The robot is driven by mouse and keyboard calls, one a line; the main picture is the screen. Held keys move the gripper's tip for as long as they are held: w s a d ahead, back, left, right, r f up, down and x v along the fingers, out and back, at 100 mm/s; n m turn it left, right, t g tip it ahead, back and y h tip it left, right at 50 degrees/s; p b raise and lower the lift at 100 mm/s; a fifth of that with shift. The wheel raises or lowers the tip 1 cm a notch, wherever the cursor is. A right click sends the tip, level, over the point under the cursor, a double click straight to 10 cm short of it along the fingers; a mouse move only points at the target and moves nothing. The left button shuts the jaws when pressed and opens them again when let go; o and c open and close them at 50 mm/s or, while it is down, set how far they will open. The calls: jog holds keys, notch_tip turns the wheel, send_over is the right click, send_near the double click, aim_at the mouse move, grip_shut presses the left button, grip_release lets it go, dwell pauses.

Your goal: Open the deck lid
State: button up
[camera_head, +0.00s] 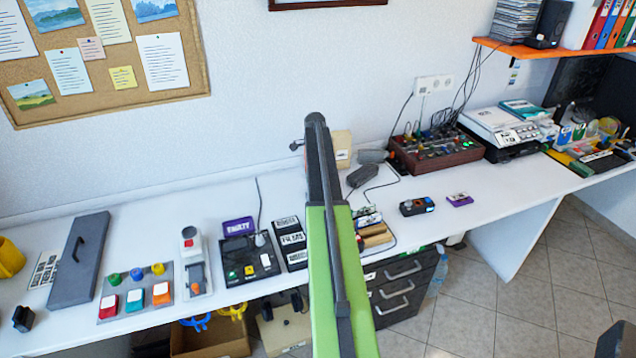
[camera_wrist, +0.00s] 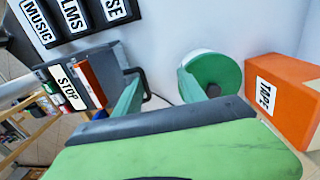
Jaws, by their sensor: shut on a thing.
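In the wrist view my gripper (camera_wrist: 165,90) has its two green fingers with a small gap between them. A thin black handle (camera_wrist: 149,84) shows at that gap and my gripper is shut on it; its exact contact is partly hidden. The handle appears to join a dark grey case (camera_wrist: 90,52) with an orange strip and a white STOP label (camera_wrist: 68,87). I take this to be the deck, but where its lid begins is unclear. In the head view my green arm hides my gripper and most of this spot.
In the head view a labelled black box (camera_head: 290,237) is left of my arm, and a drawer unit (camera_head: 402,288) is below right.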

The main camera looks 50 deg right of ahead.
notch_tip(320, 180, up, 16)
jog(key=w+p, duration=0.1)
jog(key=p, duration=1.4)
jog(key=shift+d+r+p, duration=0.2)
jog(key=shift+p, duration=0.1)
